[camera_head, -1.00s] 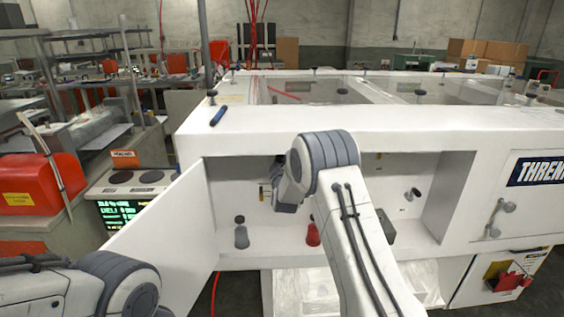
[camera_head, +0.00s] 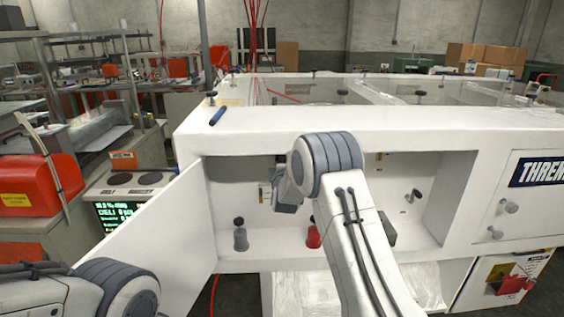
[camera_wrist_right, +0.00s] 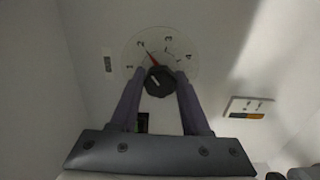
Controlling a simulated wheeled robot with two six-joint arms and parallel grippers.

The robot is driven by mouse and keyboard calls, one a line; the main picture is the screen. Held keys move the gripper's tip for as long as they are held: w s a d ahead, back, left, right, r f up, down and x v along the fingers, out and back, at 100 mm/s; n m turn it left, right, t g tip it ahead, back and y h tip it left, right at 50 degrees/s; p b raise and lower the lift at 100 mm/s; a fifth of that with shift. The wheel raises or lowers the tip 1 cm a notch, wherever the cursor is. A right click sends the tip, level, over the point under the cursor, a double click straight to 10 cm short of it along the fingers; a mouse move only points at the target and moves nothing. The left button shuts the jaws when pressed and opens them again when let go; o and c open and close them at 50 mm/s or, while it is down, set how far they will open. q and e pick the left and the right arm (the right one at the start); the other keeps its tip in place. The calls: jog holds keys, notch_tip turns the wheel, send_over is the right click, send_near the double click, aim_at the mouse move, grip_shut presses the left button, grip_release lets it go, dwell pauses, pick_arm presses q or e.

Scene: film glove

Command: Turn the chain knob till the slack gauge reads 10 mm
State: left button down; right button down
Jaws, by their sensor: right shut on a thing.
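In the right wrist view a black round knob (camera_wrist_right: 156,84) sits on a pale round dial (camera_wrist_right: 185,62) with numbers. A red pointer (camera_wrist_right: 152,59) on the dial points up and left, close to the 2. My right gripper (camera_wrist_right: 159,78) is shut on the knob, one finger on each side. In the head view my right arm reaches into the open white cabinet and hides the knob and fingertips. A small plate with an orange part (camera_wrist_right: 247,108) is right of the dial; I cannot tell whether it is the slack gauge or read a value. My left gripper is out of view.
An open white door (camera_head: 160,225) stands at the cabinet's left. A grey-bodied bottle (camera_head: 240,236) and a red one (camera_head: 313,237) stand on the cabinet floor, the red one close to my right arm. A blue marker (camera_head: 217,116) lies on top.

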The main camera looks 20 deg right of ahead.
jog(key=shift+a, duration=0.1)
dwell(0.4)
jog(key=shift+c, duration=1.9)
grip_release()
jog(key=shift+s, duration=0.1)
jog(key=b+v, duration=0.1)
jog(key=v, duration=0.9)
jog(key=shift+b, duration=0.3)
jog(key=shift+s, duration=0.15)
